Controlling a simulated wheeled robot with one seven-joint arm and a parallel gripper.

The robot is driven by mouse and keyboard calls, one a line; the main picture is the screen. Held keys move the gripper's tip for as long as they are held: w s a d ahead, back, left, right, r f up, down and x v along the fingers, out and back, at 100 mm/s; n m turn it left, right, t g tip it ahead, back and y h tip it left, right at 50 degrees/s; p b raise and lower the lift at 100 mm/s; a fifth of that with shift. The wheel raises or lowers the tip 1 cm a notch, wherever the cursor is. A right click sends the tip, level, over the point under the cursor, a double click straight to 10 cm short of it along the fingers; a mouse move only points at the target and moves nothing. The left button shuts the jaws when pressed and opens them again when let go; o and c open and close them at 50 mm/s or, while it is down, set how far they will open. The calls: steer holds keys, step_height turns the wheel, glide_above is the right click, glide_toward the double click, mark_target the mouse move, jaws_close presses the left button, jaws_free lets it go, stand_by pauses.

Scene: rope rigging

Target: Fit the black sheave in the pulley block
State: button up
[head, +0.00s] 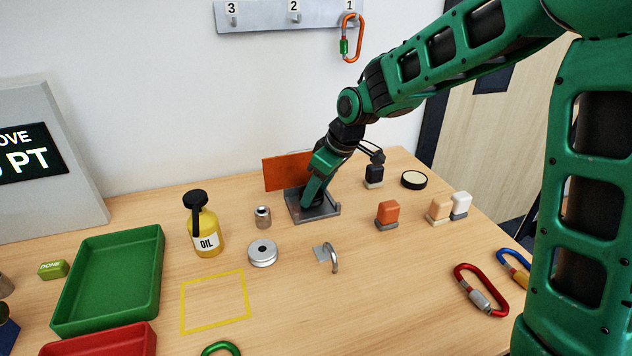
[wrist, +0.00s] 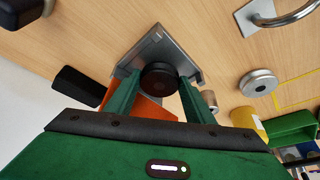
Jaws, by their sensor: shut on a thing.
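The black sheave (wrist: 158,72) is between the two green fingers of my gripper (wrist: 159,88), which is shut on it. The pulley block is a grey metal base (head: 331,209) with an upright orange plate (head: 286,172) at its back left. In the head view my gripper (head: 312,200) points down into the block, and the sheave is mostly hidden by the fingers. In the wrist view the sheave lies over the block's grey base (wrist: 153,47). I cannot tell whether it rests on the base or hangs just above it.
A silver sheave (head: 263,253), a small metal cylinder (head: 263,217) and a yellow oil bottle (head: 205,230) stand left of the block. A metal hook (head: 333,257) is in front. Orange (head: 387,213) and dark (head: 374,176) small blocks stand right. A yellow-outlined square (head: 215,301) is empty.

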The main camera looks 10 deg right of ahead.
steer(key=shift+f, duration=0.4)
steer(key=o, duration=1.3)
steer(key=shift+r, duration=0.1)
steer(key=v, duration=1)
steer(key=shift+d+r, duration=0.15)
steer(key=shift+r, duration=0.05)
steer(key=shift+s+d, duration=0.1)
